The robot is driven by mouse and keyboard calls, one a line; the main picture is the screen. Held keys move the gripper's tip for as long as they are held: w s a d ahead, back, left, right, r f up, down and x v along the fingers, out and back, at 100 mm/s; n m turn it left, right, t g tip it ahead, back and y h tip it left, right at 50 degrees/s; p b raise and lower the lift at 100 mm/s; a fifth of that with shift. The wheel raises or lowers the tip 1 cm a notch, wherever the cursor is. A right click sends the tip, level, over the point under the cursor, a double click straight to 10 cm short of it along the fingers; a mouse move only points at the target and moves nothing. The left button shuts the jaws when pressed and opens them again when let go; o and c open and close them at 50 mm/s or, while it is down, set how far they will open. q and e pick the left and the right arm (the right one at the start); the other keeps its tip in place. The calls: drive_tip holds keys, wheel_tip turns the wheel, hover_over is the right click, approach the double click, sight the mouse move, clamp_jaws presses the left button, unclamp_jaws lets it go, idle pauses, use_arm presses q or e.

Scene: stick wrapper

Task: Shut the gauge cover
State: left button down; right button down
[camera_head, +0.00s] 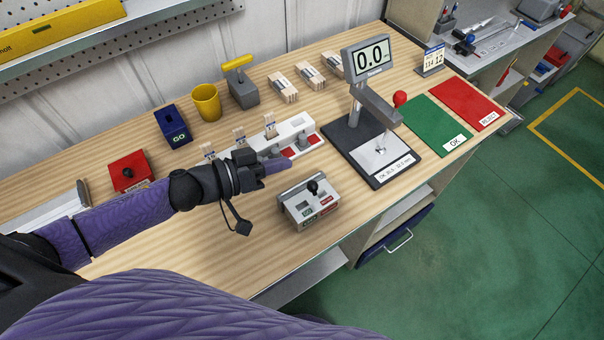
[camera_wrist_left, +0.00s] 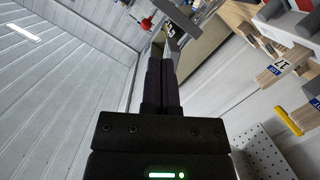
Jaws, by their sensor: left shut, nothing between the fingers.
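The gauge (camera_head: 352,140) stands on the bench at the right of the head view, with a dark base, a pale plate and a display reading 0.0 on a post. A grey slanted part (camera_head: 377,106) stands raised over its base, and a red knob (camera_head: 400,98) shows beside it; I take the slanted part for the cover, though its hinge is unclear. My left gripper (camera_head: 287,164) is shut and empty, left of the gauge and apart from it. Its closed fingers also show in the left wrist view (camera_wrist_left: 162,82). My right gripper is out of view.
A grey box with a black knob (camera_head: 311,205) stands in front of my left gripper. A white holder (camera_head: 294,127) with red pads lies behind it. Green (camera_head: 435,122) and red (camera_head: 468,103) mats lie right of the gauge. A yellow cup (camera_head: 206,102) stands farther back.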

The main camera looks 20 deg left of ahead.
sight(302, 194)
use_arm(q)
drive_tip(key=x, duration=0.3)
drive_tip(key=shift+w+d+f, duration=0.1)
drive_tip(key=shift+d+f, duration=0.1)
drive_tip(key=shift+f, duration=0.05)
drive_tip(key=shift+s+d+f+b, duration=0.25)
drive_tip(key=shift+f+b, duration=0.05)
drive_tip(key=shift+f, duration=0.3)
drive_tip(key=shift+s+d+f+b, duration=0.2)
drive_tip(key=shift+s+f+b, duration=0.1)
drive_tip(key=shift+f, duration=0.3)
drive_tip(key=shift+s+d+f, duration=0.1)
drive_tip(key=shift+f, duration=0.1)
drive_tip(key=shift+d+f, duration=0.1)
drive_tip(key=shift+f, duration=0.05)
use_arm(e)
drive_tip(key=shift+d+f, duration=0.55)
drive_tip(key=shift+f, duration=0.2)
use_arm(q)
drive_tip(key=shift+s, duration=0.1)
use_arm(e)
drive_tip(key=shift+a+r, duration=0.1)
use_arm(q)
drive_tip(key=shift+s+d+m, duration=0.1)
drive_tip(key=shift+d+m, duration=0.1)
drive_tip(key=shift+m, duration=0.1)
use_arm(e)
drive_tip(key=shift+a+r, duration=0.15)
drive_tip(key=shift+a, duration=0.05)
